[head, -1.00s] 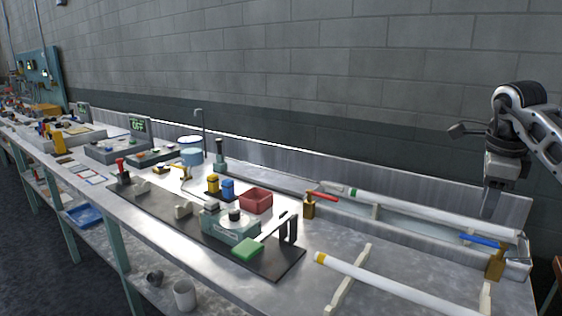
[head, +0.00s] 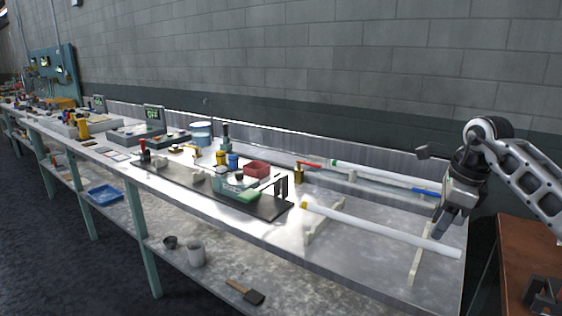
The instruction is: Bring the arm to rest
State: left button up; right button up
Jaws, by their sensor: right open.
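My right arm comes in from the right edge. Its gripper (head: 441,230) points down and is open, with nothing seen between its fingers. It shows over the right end of the bench, between the two white tubes in the picture. The near tube (head: 385,230) has a yellow end band and lies across pale supports. My gripper hides part of the far right end. My left gripper is not in view.
The metal bench (head: 345,265) runs away to the left below a block wall. A dark board (head: 270,209) holds a fixture, near a red bin (head: 257,169). A brush (head: 246,291) and cups lie on the lower shelf. A brown table (head: 530,250) stands at the right.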

jog(key=s+a+f+y, duration=0.1)
jog(key=a+f+y, duration=0.25)
jog(key=a, duration=0.45)
jog(key=s+a+f+y, duration=0.1)
jog(key=a+f+y, duration=0.25)
jog(key=a, duration=0.45)
jog(key=s+a+f+m+t+y, duration=0.1)
jog(key=s+a+m+t+y, duration=0.2)
jog(key=a+m+y, duration=0.3)
jog(key=s+a+f+m+t+y, duration=0.1)
jog(key=s+a+m+t+y, duration=0.25)
jog(key=a+m, duration=0.45)
jog(key=s+d+f+m+h, duration=0.4)
jog(key=s+f+m+h, duration=0.3)
jog(key=m, duration=0.8)
jog(key=s+d+f+m+t+h, duration=0.1)
jog(key=s+d+f+m+h, duration=0.2)
jog(key=s+f+m+h, duration=0.4)
jog(key=s+f+m, duration=0.4)
jog(key=f+m, duration=0.3)
jog(key=m, duration=0.1)
jog(key=shift+s+d+f+m+h, duration=0.15)
jog(key=shift+d+f+m+h, duration=0.05)
jog(key=shift+d+m+h, duration=0.15)
